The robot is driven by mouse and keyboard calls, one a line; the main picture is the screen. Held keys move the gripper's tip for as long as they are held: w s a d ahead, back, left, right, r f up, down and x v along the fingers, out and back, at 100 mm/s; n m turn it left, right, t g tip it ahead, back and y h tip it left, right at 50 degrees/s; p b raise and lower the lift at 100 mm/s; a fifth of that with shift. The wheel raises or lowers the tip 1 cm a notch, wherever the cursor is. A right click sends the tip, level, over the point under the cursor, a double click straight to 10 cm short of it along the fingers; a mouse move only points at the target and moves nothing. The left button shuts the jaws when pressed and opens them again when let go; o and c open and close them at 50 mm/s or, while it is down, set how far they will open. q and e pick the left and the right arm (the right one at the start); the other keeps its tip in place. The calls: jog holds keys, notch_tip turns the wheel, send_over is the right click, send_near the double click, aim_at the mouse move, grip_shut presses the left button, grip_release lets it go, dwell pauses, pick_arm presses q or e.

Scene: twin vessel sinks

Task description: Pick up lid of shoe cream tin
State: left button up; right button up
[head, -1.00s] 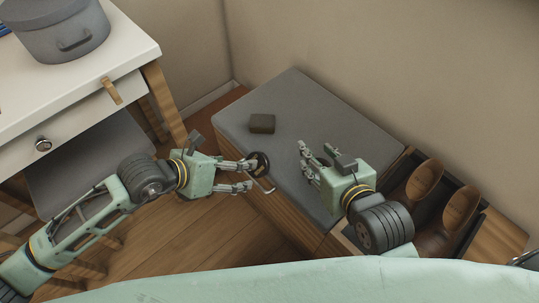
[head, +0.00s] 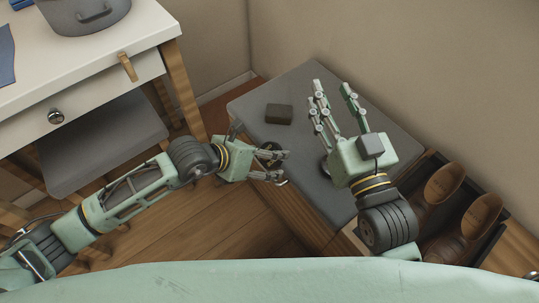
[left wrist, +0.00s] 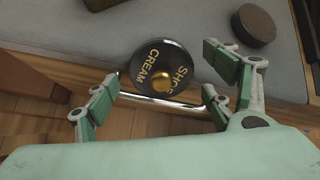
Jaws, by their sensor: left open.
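A round black lid with gold "SHOE CREAM" lettering and a gold centre (left wrist: 160,68) shows in the left wrist view, at the front edge of the grey bench top. In the head view the lid (head: 268,152) is partly hidden by my left gripper (head: 283,167). The left gripper's fingers are open, one on each side of the lid in the wrist view; I cannot tell whether they touch it. A plain dark round piece (left wrist: 255,25) lies farther back on the bench, partly hidden beside my right gripper in the head view. My right gripper (head: 332,88) is open and empty over the bench.
The bench (head: 305,90) has a dark block (head: 279,114) on it and a metal bar handle (left wrist: 150,102) on its front. A white table (head: 90,70) with a grey pot is at the left.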

pick_arm(q)
jog(key=c, duration=1)
jog(key=shift+o, duration=0.2)
